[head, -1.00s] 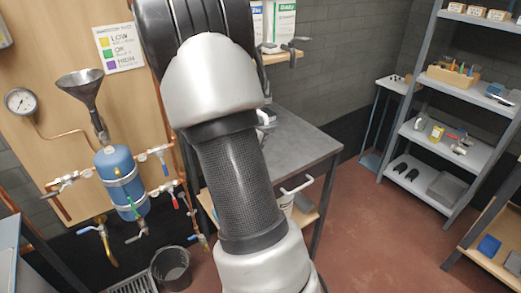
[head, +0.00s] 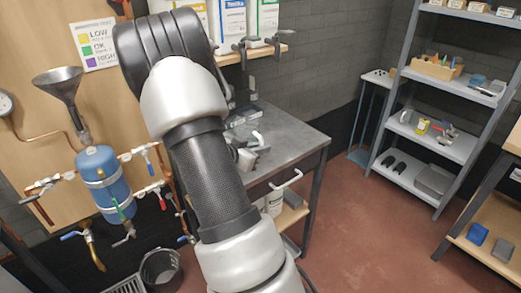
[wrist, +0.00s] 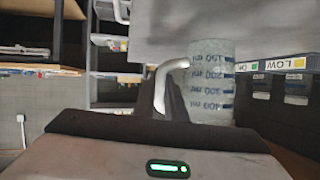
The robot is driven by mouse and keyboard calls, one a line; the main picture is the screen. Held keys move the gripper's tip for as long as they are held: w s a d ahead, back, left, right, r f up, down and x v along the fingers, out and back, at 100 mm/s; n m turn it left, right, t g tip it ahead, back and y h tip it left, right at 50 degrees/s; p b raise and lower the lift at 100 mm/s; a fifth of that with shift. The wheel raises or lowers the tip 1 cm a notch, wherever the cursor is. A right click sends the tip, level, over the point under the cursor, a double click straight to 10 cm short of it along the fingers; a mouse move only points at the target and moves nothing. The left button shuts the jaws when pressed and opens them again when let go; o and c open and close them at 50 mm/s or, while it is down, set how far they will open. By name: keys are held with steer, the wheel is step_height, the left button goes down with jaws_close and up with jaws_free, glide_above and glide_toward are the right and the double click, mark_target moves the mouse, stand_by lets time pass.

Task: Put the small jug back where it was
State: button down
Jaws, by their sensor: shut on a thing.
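In the wrist view the small jug (wrist: 212,85) is a clear, whitish measuring jug with blue graduation marks. It appears inverted because the picture itself looks upside down. My gripper (wrist: 168,97) is shut on its white handle (wrist: 163,82); the dark fingers partly hide that handle. In the head view my arm covers most of the gripper, and a pale shape beside the arm, over the grey workbench (head: 295,137), may be the jug. I cannot tell whether the jug touches the bench.
Bags (head: 230,20) and clamps line a wall shelf above. A blue cylinder (head: 103,180) with valves and a funnel (head: 58,85) is at left, a bucket (head: 160,268) below. Open floor lies right of the bench.

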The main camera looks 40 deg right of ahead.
steer(key=c, duration=1.8)
jaws_free()
